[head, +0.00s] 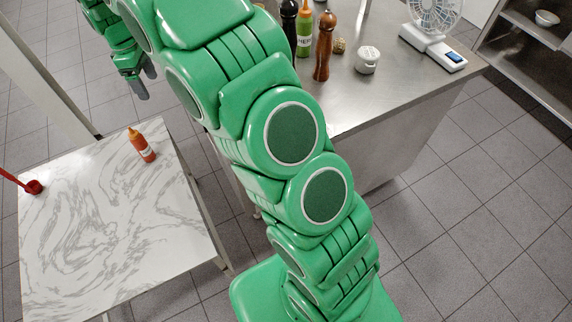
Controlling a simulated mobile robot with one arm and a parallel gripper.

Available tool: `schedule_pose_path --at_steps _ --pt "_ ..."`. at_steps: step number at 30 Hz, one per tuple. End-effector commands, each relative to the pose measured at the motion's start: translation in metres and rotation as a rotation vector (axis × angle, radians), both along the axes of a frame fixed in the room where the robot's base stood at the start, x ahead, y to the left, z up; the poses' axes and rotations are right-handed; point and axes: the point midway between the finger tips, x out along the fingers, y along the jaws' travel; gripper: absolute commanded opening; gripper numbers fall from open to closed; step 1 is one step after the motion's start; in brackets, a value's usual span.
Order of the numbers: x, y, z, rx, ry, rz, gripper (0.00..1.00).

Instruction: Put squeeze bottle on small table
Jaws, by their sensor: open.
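A red squeeze bottle (143,148) with an orange cap and a pale label stands on the small table (110,235), near its far right edge. The table has a white top with grey marbling. My gripper (141,86) is open, beyond the table's far edge and above and away from the bottle; nothing shows between its fingers. Another bottle (304,32), with a green label and an orange cap, stands on the steel counter.
A red object with a long handle (33,187) is at the small table's left edge. The steel counter (390,85) holds a dark bottle (289,15), a wooden mill (324,47), a white lidded pot (367,60) and a fan (435,30). The table's middle is clear.

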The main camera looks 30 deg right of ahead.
Motion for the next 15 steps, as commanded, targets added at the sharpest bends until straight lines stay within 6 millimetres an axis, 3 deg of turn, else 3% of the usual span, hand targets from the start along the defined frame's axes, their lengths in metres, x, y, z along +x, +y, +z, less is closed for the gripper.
schedule_pose_path --at_steps 3,15 --pt "-0.022 -0.019 0.021 -0.004 0.002 -0.069 0.77" --pt "-0.106 -0.072 0.068 -0.018 0.020 -0.303 0.77"
